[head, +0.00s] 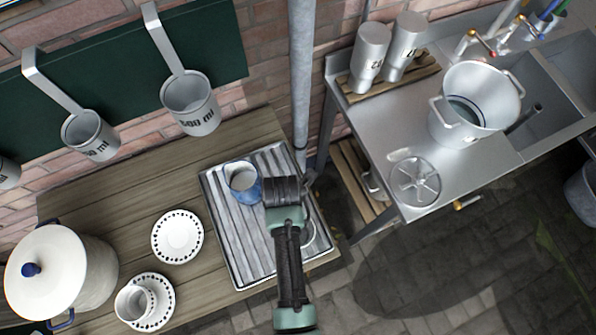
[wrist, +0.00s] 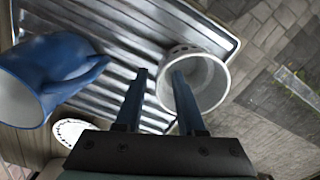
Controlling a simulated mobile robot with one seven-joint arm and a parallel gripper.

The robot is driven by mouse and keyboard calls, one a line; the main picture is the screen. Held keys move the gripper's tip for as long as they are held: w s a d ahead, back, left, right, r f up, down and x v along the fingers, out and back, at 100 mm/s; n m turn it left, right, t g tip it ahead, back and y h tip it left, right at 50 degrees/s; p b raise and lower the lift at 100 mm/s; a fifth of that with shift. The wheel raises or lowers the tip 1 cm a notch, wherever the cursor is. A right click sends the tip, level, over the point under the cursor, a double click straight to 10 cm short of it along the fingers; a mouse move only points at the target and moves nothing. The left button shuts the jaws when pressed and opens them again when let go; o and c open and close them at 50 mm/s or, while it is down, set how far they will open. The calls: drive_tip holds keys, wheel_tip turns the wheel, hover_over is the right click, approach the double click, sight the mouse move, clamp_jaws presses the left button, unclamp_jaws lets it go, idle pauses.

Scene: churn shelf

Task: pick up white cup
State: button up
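A white cup (wrist: 218,88) is on the ribbed metal draining tray (wrist: 105,28) in the wrist view, its round mouth facing the camera. My gripper (wrist: 158,76) is open, with its two fingers apart. The right finger overlaps the cup's mouth and the left finger is outside its left side. I cannot tell whether they touch it. In the head view my arm hides most of this area of the tray (head: 222,232). Another white cup (head: 134,303) stands on a dotted saucer (head: 165,300) at the lower left.
A blue mug (head: 241,180) is on the tray left of my gripper; it is large in the wrist view (wrist: 50,62). A dotted plate (head: 177,237) and a white lidded pot (head: 62,270) are on the wooden table. A metal sink counter (head: 400,140) stands at right.

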clamp_jaws()
idle(1.4)
